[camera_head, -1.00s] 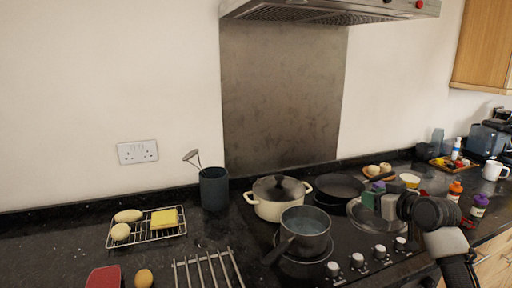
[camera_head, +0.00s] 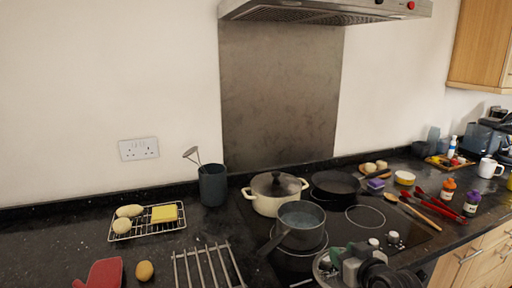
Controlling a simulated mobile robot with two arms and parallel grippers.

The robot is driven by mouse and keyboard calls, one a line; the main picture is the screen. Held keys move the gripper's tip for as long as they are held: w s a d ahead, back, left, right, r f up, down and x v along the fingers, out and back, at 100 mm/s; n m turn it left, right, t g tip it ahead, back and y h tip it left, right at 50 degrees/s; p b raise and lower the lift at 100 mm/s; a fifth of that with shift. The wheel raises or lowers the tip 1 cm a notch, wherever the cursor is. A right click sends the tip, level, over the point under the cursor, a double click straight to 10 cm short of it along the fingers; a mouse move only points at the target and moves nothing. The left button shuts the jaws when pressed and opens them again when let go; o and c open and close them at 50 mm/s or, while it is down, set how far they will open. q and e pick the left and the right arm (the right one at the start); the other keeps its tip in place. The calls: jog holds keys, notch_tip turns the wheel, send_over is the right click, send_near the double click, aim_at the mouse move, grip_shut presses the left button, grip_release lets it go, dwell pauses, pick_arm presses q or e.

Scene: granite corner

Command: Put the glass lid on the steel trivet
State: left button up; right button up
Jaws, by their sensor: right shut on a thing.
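The glass lid (camera_head: 322,267), clear with a steel rim, is held by my right gripper (camera_head: 345,262) at the bottom edge of the head view. The gripper is shut on the lid's top and hides much of it. The lid is above the front of the hob, and part of it falls below the frame. The steel trivet (camera_head: 207,267), a rack of parallel bars, lies on the dark counter to the left, apart from the lid. The trivet is empty, and its near end is cut off. My left gripper is not in view.
A grey saucepan (camera_head: 300,226) stands between trivet and lid, its handle pointing towards the trivet. A cream pot (camera_head: 275,205) with a lid and a black frying pan (camera_head: 335,185) stand behind. A red mitt (camera_head: 103,273) and a potato-like item (camera_head: 145,271) lie left of the trivet.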

aim_at(337, 281)
jog(key=shift+m+h, duration=0.6)
jog(key=s+a+f, duration=0.1)
jog(key=s, duration=0.1)
jog(key=s+a, duration=0.1)
jog(key=s, duration=0.1)
jog(key=s+a+f, duration=0.1)
jog(key=s, duration=0.1)
jog(key=shift+s+f, duration=0.2)
jog(key=shift+f, duration=0.1)
jog(key=s+f+m+h, duration=0.2)
jog(key=s+f, duration=0.1)
jog(key=s, duration=1.2)
jog(key=shift+s+d+t+h, duration=0.15)
jog(key=shift+d+t+h, duration=0.15)
jog(key=shift+d+h, duration=0.1)
jog(key=w+a+r+n+g+y, duration=0.35)
jog(key=a+r+n+y, duration=0.55)
jog(key=a, duration=0.4)
jog(key=shift+w+a+f+n+g+y, duration=0.2)
jog(key=shift+w+f+n+g+y, duration=0.6)
jog(key=shift+n+g, duration=0.75)
jog(key=shift+w+a+f+n+g+y, duration=0.15)
jog(key=shift+w+f+n+g+y, duration=0.35)
jog(key=shift+n+g+y, duration=1)
jog(key=shift+w+a+f+n+g+y, duration=0.2)
jog(key=shift+w+f+n+g+y, duration=0.5)
jog(key=shift+g, duration=1.3)
